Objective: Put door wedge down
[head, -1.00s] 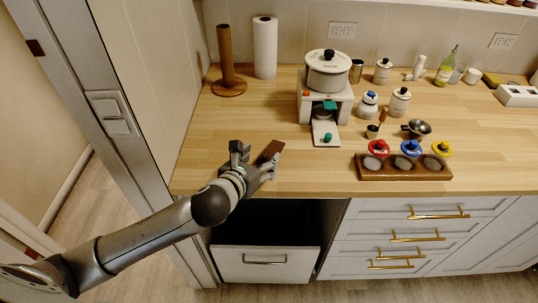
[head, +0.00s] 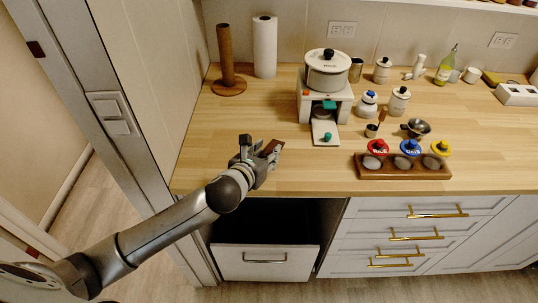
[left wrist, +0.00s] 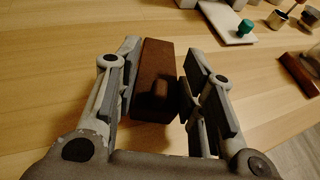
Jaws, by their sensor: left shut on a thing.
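The door wedge (left wrist: 156,75) is a dark brown block, seen large between the fingers in the left wrist view. In the head view the wedge (head: 271,147) shows just past my fingertips, over the left front part of the wooden counter (head: 228,125). My left gripper (head: 262,155) is shut on the wedge, with one finger on each side of it in the left wrist view (left wrist: 158,88). I cannot tell whether the wedge touches the counter. My right gripper is not in view.
A white stand (head: 340,108) with a pot (head: 328,68) is behind and right of the wedge. A wooden rack (head: 404,172) with coloured-lid jars stands at the front right. A paper towel roll (head: 265,47) and a wooden post (head: 226,55) are at the back. Counter around the wedge is clear.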

